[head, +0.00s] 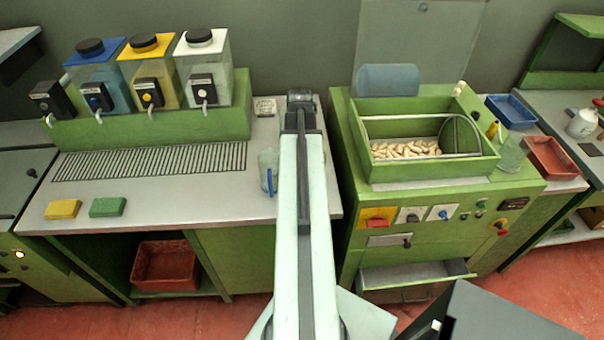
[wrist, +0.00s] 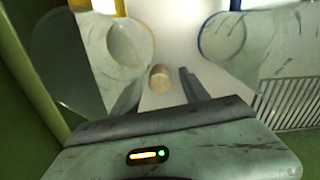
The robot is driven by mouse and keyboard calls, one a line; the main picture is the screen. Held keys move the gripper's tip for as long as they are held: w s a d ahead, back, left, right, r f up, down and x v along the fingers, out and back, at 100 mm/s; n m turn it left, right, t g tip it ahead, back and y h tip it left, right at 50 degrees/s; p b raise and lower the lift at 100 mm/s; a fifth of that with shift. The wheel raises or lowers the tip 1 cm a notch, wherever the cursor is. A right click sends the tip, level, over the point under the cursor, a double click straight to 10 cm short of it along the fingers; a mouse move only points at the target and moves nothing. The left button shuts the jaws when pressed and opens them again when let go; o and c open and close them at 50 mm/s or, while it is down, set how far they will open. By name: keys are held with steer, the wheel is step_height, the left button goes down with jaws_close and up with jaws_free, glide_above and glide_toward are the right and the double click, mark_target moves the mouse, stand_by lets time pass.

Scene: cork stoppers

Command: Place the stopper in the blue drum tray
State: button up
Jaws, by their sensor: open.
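A small tan cork stopper (wrist: 159,78) is on the pale counter in the wrist view, between two clear jugs. My gripper (wrist: 162,76) is open, with one finger on each side of the stopper in the picture. A gap shows to the right finger; I cannot tell whether the stopper is level with the fingertips or below. In the head view my arm reaches over the counter and hides the stopper and fingers. A blue tray (head: 511,111) lies at the right, beside the green drum machine (head: 478,181).
A clear jug with a blue handle (head: 268,172) stands just left of my arm. A red tray (head: 552,158) is in front of the blue tray. The machine's trough holds many corks (head: 405,149). Yellow (head: 63,209) and green (head: 108,207) blocks lie at the counter's left front.

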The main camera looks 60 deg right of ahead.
steer(key=shift+f, duration=0.1)
jaws_close()
steer(key=shift+p, duration=0.3)
step_height(320, 180, up, 18)
steer(key=p, duration=1.8)
